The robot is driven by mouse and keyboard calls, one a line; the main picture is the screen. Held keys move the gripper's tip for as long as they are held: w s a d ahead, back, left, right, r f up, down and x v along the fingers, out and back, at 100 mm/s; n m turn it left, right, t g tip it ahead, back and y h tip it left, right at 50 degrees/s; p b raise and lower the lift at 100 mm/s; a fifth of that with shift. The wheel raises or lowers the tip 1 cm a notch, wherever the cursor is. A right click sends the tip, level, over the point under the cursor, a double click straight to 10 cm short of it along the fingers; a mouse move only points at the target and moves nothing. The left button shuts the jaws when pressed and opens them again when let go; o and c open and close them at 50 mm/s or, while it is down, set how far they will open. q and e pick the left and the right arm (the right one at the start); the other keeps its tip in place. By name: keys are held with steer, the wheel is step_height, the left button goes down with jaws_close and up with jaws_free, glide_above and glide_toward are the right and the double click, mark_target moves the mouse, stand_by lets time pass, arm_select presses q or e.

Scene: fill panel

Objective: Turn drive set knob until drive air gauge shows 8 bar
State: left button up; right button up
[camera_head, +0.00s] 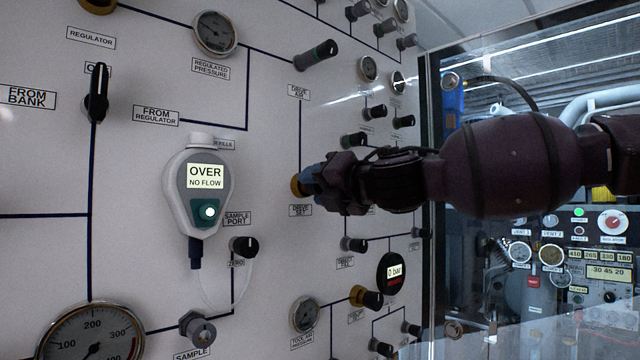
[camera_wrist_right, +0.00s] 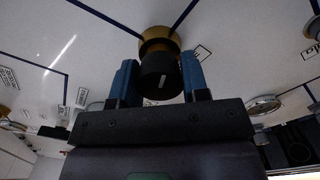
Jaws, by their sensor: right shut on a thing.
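The drive set knob has a brass-coloured base (camera_head: 297,186) on the white panel, just above the DRIVE SET label (camera_head: 300,210). My right gripper (camera_head: 313,180) is shut on this knob and hides most of it in the head view. In the right wrist view the black knob (camera_wrist_right: 160,78) with a pale mark sits between the two blue fingers of the gripper (camera_wrist_right: 159,82). A DRIVE AIR label (camera_head: 298,92) is above the knob, below a dark green-banded cylinder (camera_head: 316,55). I cannot tell which dial is the drive air gauge. My left gripper is not in view.
A handheld analyser (camera_head: 199,190) reading OVER, NO FLOW hangs left of the gripper. A round display (camera_head: 392,271) reads 0 bar below my right arm. Small knobs and gauges (camera_head: 368,69) crowd the panel near the arm. A glass window is at right.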

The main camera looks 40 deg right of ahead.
steer(key=m, duration=0.3)
steer(key=shift+f+m, duration=0.1)
steer(key=shift+m, duration=1.8)
steer(key=o, duration=0.9)
steer(key=shift+a, duration=0.1)
